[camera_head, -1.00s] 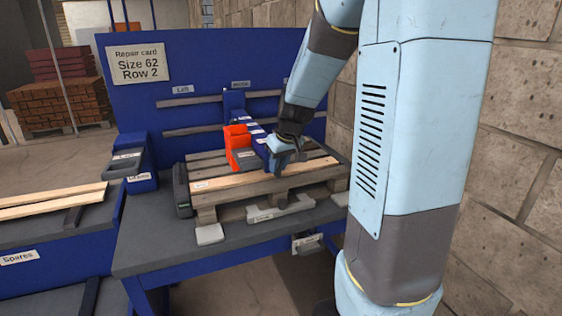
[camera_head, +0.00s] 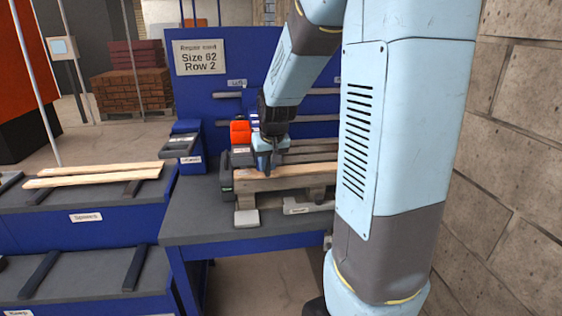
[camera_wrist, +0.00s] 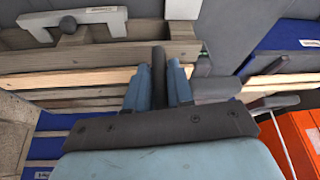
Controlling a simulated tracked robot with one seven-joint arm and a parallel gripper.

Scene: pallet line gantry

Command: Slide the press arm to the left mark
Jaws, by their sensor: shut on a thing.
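The press arm shows its orange-red head (camera_head: 240,132) at the left end of the pallet, roughly below the "Left" label (camera_head: 237,83) on the blue back panel. My arm hides most of the rest of it. My gripper (camera_head: 266,168) is at the front of the press arm, low over the pallet's front boards. In the wrist view my gripper's blue fingers are closed around a dark upright bar (camera_wrist: 158,72), the press handle. Whether the press arm lines up exactly with the left mark is hidden.
The pallet (camera_head: 312,178) lies on the blue-framed bench (camera_head: 205,228). A dark grey block (camera_head: 226,172) stands close at its left end. A stone wall (camera_head: 515,150) bounds the right.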

